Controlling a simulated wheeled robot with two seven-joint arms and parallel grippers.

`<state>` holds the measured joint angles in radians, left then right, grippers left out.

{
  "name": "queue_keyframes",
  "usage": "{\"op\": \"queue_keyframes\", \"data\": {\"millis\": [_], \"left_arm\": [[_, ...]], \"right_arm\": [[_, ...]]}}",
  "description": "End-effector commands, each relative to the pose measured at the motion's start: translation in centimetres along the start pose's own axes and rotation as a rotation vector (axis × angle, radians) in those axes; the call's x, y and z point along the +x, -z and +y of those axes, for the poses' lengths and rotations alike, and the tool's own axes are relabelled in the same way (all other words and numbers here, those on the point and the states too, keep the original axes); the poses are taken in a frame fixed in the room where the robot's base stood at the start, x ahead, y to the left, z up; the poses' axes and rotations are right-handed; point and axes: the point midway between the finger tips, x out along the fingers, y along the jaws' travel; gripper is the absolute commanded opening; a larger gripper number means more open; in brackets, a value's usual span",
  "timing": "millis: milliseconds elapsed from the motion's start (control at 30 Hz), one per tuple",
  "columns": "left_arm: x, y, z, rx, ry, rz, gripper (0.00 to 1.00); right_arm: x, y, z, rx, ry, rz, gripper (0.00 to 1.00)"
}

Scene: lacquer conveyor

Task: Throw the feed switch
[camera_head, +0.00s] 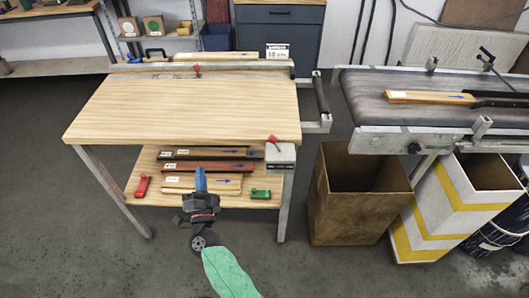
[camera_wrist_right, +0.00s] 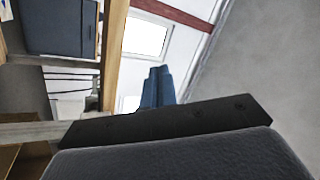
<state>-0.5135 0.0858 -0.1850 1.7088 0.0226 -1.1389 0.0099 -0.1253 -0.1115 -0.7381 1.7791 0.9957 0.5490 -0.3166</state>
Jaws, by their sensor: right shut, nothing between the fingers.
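The feed switch looks to be the grey box (camera_head: 281,155) at the table's front right corner, just under the tabletop. Its red-tipped lever (camera_head: 273,140) leans up and to the left. My right gripper (camera_head: 201,172) is shut and empty, with its blue fingers pointing away from me, in front of the lower shelf. In the picture it is left of and a little below the switch, clearly apart from it. Its blue fingers also show in the right wrist view (camera_wrist_right: 157,87), where I cannot make out the switch. My left gripper is not in view.
A wooden table (camera_head: 190,105) has a lower shelf holding dark, red and pale bars plus red (camera_head: 142,187) and green (camera_head: 261,194) blocks. A conveyor (camera_head: 365,90) carries a wooden piece (camera_head: 420,97) at the right. An open brown bin (camera_head: 335,215) stands right of the switch.

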Motion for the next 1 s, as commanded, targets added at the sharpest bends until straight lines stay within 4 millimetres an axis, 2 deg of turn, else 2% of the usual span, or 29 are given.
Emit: {"op": "queue_keyframes", "data": {"millis": [300, 500, 700, 1000], "left_arm": [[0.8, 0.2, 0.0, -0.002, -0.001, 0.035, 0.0], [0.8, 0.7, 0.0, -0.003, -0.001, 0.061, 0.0], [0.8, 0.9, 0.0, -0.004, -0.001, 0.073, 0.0], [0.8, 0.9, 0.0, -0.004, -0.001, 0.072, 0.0]], "right_arm": [[-1.8, 5.5, 4.6, -0.015, -0.223, 0.327, 0.0], [-3.5, 8.3, 6.2, -0.054, -0.333, 0.483, 0.0], [-4.5, 9.6, 6.7, -0.101, -0.382, 0.555, 0.0], [-4.4, 9.5, 6.7, -0.116, -0.384, 0.549, 0.0]]}}
